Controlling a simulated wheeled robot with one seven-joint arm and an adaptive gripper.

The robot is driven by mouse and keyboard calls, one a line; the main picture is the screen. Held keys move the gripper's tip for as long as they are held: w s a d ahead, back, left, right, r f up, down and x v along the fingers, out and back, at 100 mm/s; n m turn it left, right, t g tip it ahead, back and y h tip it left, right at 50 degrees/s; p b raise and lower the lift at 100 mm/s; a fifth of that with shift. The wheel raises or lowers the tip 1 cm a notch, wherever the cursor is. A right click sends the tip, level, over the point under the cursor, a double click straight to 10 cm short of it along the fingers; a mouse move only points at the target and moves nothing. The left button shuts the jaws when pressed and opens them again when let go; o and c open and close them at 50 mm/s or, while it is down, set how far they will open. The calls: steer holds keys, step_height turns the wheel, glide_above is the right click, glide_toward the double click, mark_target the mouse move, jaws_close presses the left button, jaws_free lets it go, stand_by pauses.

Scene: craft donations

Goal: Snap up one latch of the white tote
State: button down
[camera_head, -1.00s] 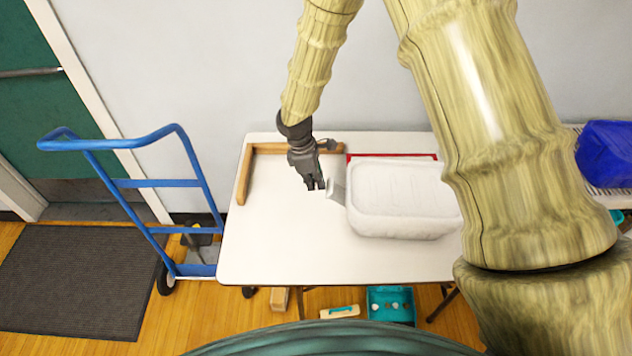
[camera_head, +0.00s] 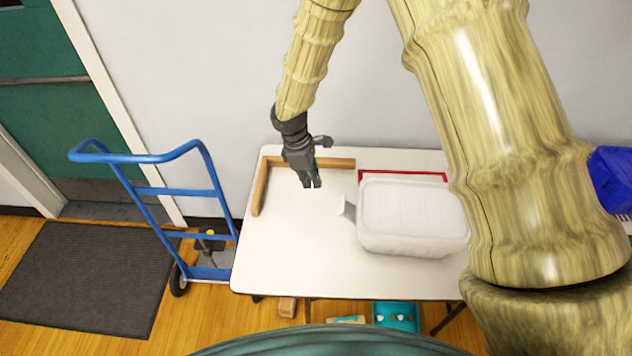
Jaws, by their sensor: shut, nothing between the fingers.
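The white tote (camera_head: 410,217) stands on the right part of the white table, with its lid on top. A grey-white latch flap (camera_head: 347,209) sticks outward from the tote's left end, angled away from the wall. My gripper (camera_head: 312,185) is shut and empty, pointing down, to the left of the flap and a little farther back, apart from it. The tote's right end is partly behind my arm, so any latch there is hidden.
An L-shaped wooden edge (camera_head: 260,187) lies at the table's back left corner. A red strip (camera_head: 403,174) lies behind the tote. A blue hand truck (camera_head: 190,190) stands left of the table. The table (camera_head: 290,250) is clear at front left.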

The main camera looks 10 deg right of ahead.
steer(key=shift+a+r, duration=0.15)
steer(key=shift+r, duration=0.15)
